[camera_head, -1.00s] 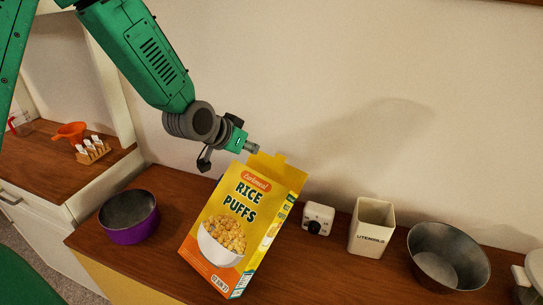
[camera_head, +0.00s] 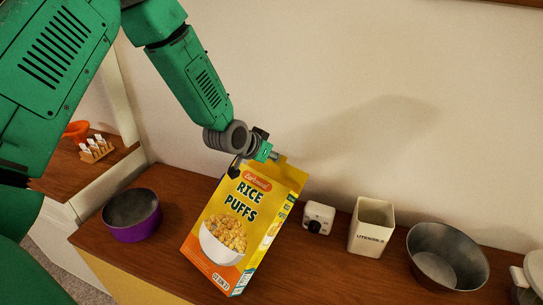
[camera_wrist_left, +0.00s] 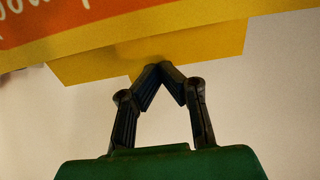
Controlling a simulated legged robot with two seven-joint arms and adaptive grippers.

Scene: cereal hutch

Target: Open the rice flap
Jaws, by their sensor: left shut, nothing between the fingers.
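The yellow rice puffs box (camera_head: 232,228) stands on the wooden counter in the head view, with its front turned toward me. A yellow flap (camera_head: 292,172) sticks up at its top right. My left gripper (camera_head: 275,156) is at the top of the box, by the flap. In the left wrist view my left gripper (camera_wrist_left: 165,68) has its fingertips together with nothing between them. The fingertips overlap the lower edge of a yellow flap (camera_wrist_left: 150,55) in that view; I cannot tell if they touch it. My right gripper is not in view.
A purple bowl (camera_head: 132,229) stands left of the box. Right of it are a small white device with a black knob (camera_head: 318,217), a white utensils holder (camera_head: 371,235) and a metal bowl (camera_head: 447,262). The wall (camera_head: 400,80) rises behind the counter.

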